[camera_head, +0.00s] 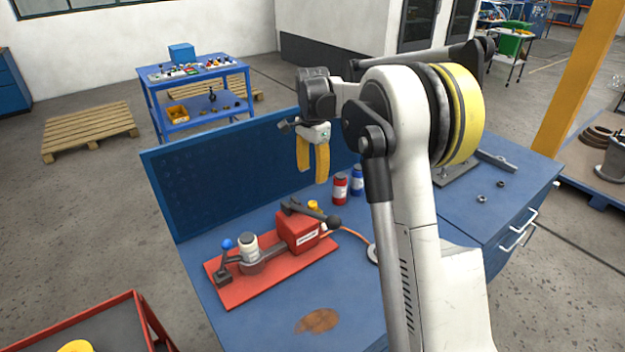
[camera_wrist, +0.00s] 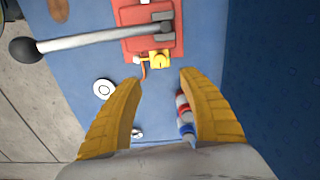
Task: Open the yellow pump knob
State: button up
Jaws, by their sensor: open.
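The yellow pump knob (camera_wrist: 160,60) sits at the end of the red pump in the wrist view, just beyond and between my fingertips. In the head view the knob (camera_head: 313,206) is a small yellow piece behind the red pump body (camera_head: 298,232). My gripper (camera_head: 313,174) hangs above the knob with its yellow fingers pointing down. It is open and empty, and its spread fingers also show in the wrist view (camera_wrist: 160,80). The knob appears apart from both fingers. The pump's lever (camera_wrist: 95,40) with a black ball end lies across the wrist view.
The pump stands on a red plate (camera_head: 235,291) on the blue workbench (camera_head: 345,300). A red bottle (camera_head: 340,188) and a blue bottle (camera_head: 357,180) stand close to the gripper. A blue back panel (camera_head: 220,180) rises behind. The bench front has free room.

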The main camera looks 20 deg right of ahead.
aim_at(312, 203)
jog(key=shift+m, duration=0.4)
notch_tip(312, 203, down, 12)
jog(key=b, duration=0.4)
jog(key=shift+b, duration=0.3)
grip_shut()
